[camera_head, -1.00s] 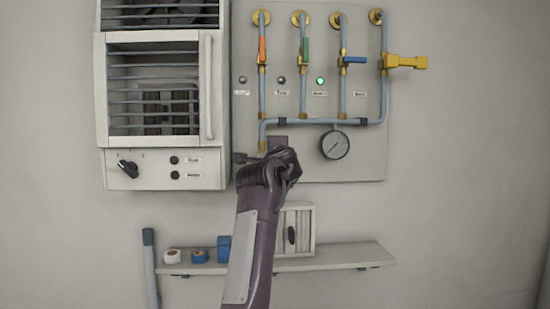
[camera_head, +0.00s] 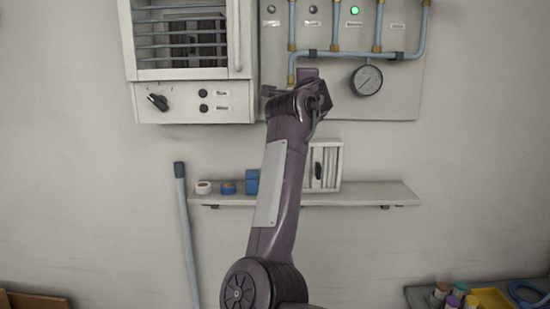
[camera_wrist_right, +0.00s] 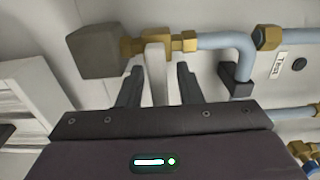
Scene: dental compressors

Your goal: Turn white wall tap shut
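The white wall tap's handle (camera_wrist_right: 156,72) shows in the right wrist view as a pale lever hanging from a brass valve body (camera_wrist_right: 155,45). A grey block (camera_wrist_right: 96,52) sits at the left end of the valve, and a blue-grey pipe leaves to the right. My right gripper (camera_wrist_right: 158,82) is open, with one dark finger on each side of the lever and narrow gaps visible. In the head view my right arm reaches up to the pipe's lower left end, and its wrist hides the fingers and the white tap. My left gripper is in neither view.
A pressure gauge (camera_head: 367,80) hangs close to the right of my wrist. A white cabinet (camera_head: 195,103) is at the left. Below, a shelf (camera_head: 370,194) holds a small white box (camera_head: 331,163) and tape rolls. A grey tray (camera_head: 420,297) with jars is at the lower right.

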